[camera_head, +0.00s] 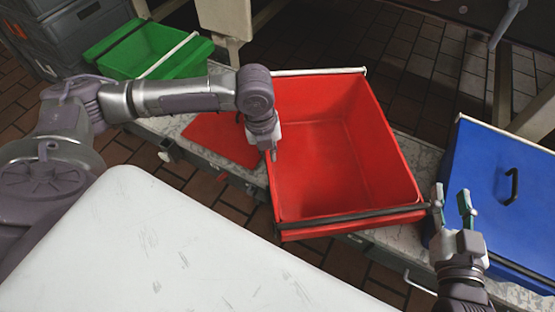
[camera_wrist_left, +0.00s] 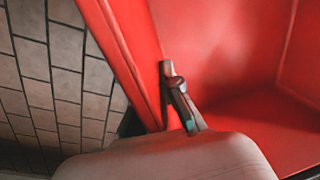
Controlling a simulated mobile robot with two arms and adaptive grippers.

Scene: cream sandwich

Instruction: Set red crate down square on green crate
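The red crate (camera_head: 340,150) is open, empty and large in the middle of the head view. Its white handle bar is at the far rim and its black bar at the near rim. My left gripper (camera_head: 270,150) is at its left wall. In the left wrist view, one finger (camera_wrist_left: 180,95) is inside against the red wall (camera_wrist_left: 125,50), and a dark bit shows outside it. My right gripper (camera_head: 452,198) is open, fingers apart, beside the crate's near right corner. The green crate (camera_head: 120,66) stands at the back left, apart from the red crate. I cannot tell whether the red crate's underside touches the counter.
A flat red panel (camera_head: 218,140) lies on the grey counter left of the red crate. A blue lidded box (camera_head: 490,180) stands to the right. Grey crates (camera_head: 85,35) stack at the far left. A white scratched surface (camera_head: 150,245) fills the near left.

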